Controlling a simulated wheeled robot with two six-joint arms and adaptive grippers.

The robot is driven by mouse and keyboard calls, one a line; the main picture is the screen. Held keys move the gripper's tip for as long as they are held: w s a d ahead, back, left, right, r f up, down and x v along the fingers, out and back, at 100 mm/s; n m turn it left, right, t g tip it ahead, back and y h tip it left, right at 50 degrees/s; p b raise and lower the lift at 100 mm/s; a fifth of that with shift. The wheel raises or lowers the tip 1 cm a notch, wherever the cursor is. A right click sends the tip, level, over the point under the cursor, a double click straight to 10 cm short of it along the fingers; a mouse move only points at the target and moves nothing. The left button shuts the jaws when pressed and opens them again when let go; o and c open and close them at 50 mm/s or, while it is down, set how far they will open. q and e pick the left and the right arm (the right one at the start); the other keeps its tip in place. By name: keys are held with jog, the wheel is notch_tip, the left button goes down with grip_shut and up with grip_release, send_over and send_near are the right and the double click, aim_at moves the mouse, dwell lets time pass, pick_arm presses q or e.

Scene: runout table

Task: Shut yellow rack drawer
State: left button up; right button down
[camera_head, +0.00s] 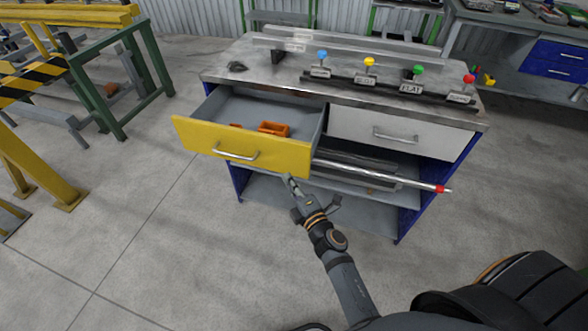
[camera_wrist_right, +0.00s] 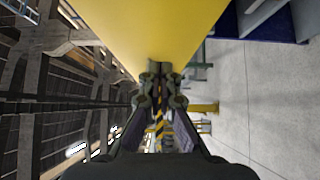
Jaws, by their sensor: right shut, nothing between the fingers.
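The yellow-fronted drawer (camera_head: 243,146) is pulled out at the upper left of the workbench in the head view. Its front carries a silver bar handle (camera_head: 236,154). Orange items (camera_head: 274,129) lie inside the grey drawer. My right gripper (camera_head: 290,180) is shut and empty, by the lower right edge of the yellow front; I cannot tell whether it touches. In the right wrist view, the closed fingers (camera_wrist_right: 160,68) point toward the yellow panel (camera_wrist_right: 155,30), which fills the top middle. My left gripper is not in view.
A white drawer (camera_head: 395,134) to the right is closed. A metal rod with a red tip (camera_head: 385,176) sticks out from the shelf below. The metal bench top (camera_head: 270,75) holds coloured knobs. A green frame (camera_head: 120,85) stands at left; the floor in front is clear.

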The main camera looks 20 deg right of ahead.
jog(key=w+d, duration=0.2)
jog(key=w, duration=0.1)
jog(key=shift+d, duration=0.15)
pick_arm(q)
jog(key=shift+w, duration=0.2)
pick_arm(e)
jog(key=shift+w, duration=0.1)
